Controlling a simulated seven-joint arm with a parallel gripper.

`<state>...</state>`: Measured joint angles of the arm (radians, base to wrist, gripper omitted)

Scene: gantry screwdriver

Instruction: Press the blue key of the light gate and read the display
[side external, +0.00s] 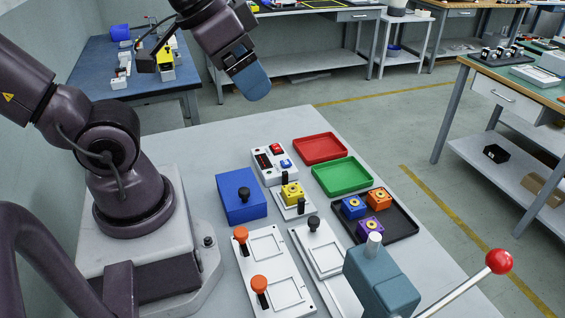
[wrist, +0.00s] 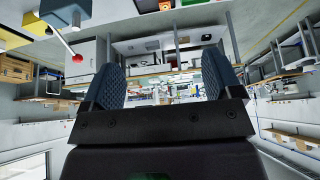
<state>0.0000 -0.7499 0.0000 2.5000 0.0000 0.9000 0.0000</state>
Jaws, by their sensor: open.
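A white box (side external: 263,177) stands on the bench in the side view; I take it for the light gate. It has a blue key (side external: 286,163), a red key (side external: 275,149) and a dark display (side external: 263,161), too small to read. My gripper (side external: 256,88) is well above the bench, up and left of the box in the picture, touching nothing. In the wrist view my gripper's fingers (wrist: 163,75) are wide apart with nothing between them. That view looks across the room, and I cannot make out the box there.
A yellow block (side external: 291,190) sits on a small fixture near the box. Beside them are a blue box (side external: 241,196), a red tray (side external: 320,148), a green tray (side external: 342,176) and a black tray (side external: 403,226) with blocks. A press with a red-knobbed lever (side external: 498,261) stands in front.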

